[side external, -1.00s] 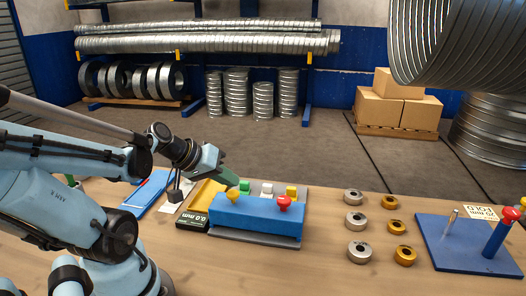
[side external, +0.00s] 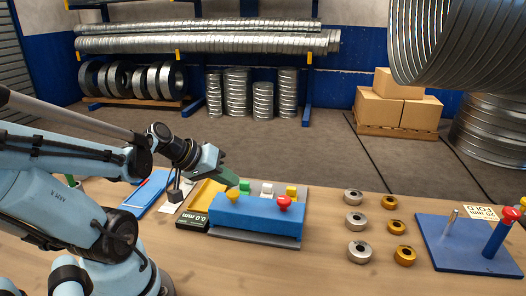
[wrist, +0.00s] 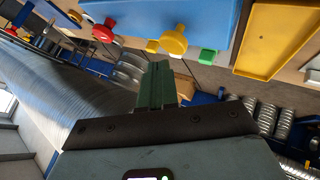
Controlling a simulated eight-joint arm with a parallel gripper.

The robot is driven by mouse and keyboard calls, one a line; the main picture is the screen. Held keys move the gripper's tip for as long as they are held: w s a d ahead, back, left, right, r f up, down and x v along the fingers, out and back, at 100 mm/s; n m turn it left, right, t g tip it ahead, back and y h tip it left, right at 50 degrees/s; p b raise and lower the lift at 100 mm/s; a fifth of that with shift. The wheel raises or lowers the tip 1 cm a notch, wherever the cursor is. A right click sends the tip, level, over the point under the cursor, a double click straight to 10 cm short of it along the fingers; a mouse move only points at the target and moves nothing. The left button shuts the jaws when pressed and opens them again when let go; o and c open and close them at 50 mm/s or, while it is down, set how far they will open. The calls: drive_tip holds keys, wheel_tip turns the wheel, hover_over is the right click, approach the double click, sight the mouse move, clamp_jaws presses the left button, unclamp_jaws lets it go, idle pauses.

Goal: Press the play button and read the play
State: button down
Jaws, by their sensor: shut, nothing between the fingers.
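A blue block (side external: 255,217) lies on a grey plate on the bench, with a yellow knob (side external: 233,197) and a red knob (side external: 284,203) on it. Behind it stand a green piece (side external: 244,187), a white piece (side external: 267,190) and a yellow piece (side external: 291,191). A dark display (side external: 193,220) at the left end reads 0.0 mm. My gripper (side external: 231,179) has green fingers, shut and empty, just above and behind the yellow knob. In the wrist view the shut fingers (wrist: 158,68) point toward the yellow knob (wrist: 174,42); contact cannot be told. No button label is legible.
A yellow tray (side external: 205,193) lies left of the block. Several silver rings (side external: 355,221) and gold rings (side external: 396,227) lie to the right. A blue base (side external: 460,245) with upright pegs stands at the far right. Bare bench lies in front of the block.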

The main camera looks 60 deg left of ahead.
sight(229, 194)
drive_tip(key=shift+f, duration=0.1)
idle(0.6)
drive_tip(key=shift+f, duration=0.35)
drive_tip(key=shift+f, duration=0.75)
idle(1.0)
drive_tip(key=shift+r, duration=1.2)
drive_tip(key=shift+r, duration=2.5)
drive_tip(key=shift+d, duration=0.1)
